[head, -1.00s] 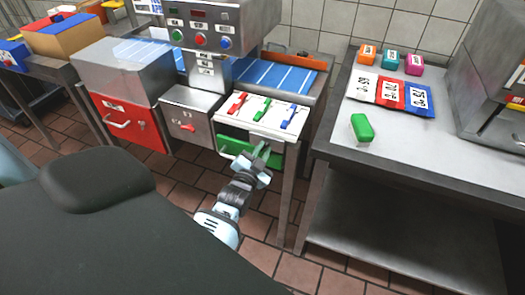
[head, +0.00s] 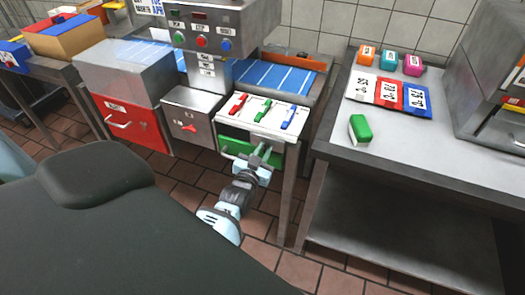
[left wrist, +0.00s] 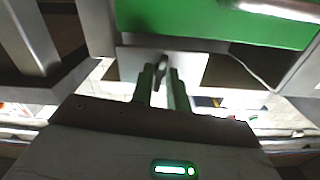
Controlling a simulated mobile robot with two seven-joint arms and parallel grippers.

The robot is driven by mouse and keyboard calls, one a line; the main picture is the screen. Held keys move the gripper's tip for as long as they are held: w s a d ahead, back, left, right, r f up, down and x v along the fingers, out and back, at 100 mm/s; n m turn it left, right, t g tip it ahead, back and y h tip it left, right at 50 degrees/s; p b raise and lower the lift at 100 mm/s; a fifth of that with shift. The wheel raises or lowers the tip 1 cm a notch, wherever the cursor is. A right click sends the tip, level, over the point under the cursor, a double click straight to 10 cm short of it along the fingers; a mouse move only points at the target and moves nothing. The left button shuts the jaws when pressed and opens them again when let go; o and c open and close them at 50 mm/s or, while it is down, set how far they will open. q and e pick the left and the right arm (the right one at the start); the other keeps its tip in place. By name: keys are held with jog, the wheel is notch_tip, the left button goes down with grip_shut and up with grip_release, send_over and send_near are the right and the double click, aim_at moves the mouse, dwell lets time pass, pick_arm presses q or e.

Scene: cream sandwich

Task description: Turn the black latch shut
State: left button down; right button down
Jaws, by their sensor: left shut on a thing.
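The black latch (left wrist: 160,72) shows in the left wrist view, in front of a light plate (left wrist: 195,68) below the green drawer front (left wrist: 215,22). It is between the two fingers of my left gripper (left wrist: 162,84), which is shut on it. In the head view my left gripper (head: 260,154) is at the green front (head: 236,148), under the white panel with red, green and blue levers (head: 262,110). The gripper hides the latch there. My right gripper is not in view.
A red drawer (head: 130,122) and a metal box with a red switch (head: 188,122) stand to the left. A metal table (head: 430,165) on the right holds a green and white block (head: 360,129) and several coloured blocks and cards. A table leg (head: 288,195) is close right of my arm.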

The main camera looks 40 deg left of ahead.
pick_arm(q)
jog(key=shift+n, duration=0.8)
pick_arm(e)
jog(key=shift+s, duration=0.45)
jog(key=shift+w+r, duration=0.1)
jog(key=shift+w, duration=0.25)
pick_arm(q)
jog(key=c, duration=1.4)
grip_release()
jog(key=shift+o, duration=0.2)
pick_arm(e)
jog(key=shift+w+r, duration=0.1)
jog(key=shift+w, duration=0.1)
pick_arm(q)
jog(key=v, duration=0.7)
jog(key=shift+s, duration=0.4)
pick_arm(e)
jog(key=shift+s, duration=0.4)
pick_arm(q)
jog(key=shift+d, duration=0.1)
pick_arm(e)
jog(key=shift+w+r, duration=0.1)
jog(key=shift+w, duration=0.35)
